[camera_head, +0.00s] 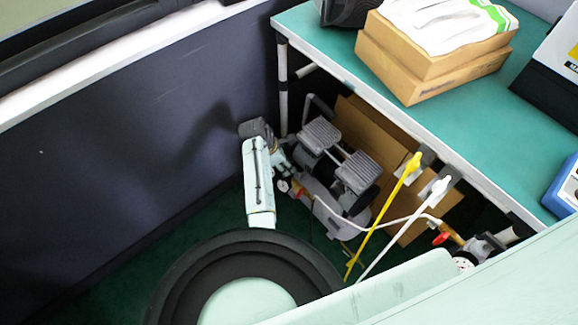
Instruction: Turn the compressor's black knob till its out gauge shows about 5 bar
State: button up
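The compressor (340,200), grey with two ribbed cylinder heads, stands on the floor under the green-topped bench. A small round white-faced gauge (283,186) sits at its left end, beside a red and orange fitting (298,191). The gauge is too small to read. I cannot make out the black knob; my arm and gripper crowd that spot. My gripper (284,169) is at the end of my pale green arm, just above the small gauge. It is small and partly hidden by the arm. I cannot tell whether its fingers are open, shut or touching anything.
The bench (440,140) overhangs the compressor, with a white leg (283,95) close to my arm. A white hose (390,220) runs right to a red-handled valve (441,238). Yellow (385,215) and white (412,220) rods slant in front. A dark wall (120,160) is left.

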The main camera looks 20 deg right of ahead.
jog(key=shift+x, duration=1.75)
jog(key=shift+c, duration=0.6)
jog(key=c, duration=0.7)
jog(key=shift+c, duration=0.2)
jog(key=m+g, duration=0.1)
jog(key=m, duration=0.2)
jog(key=shift+m, duration=0.3)
jog(key=shift+m+g+y, duration=0.4)
jog(key=shift+m+g, duration=0.5)
jog(key=shift+m, duration=1)
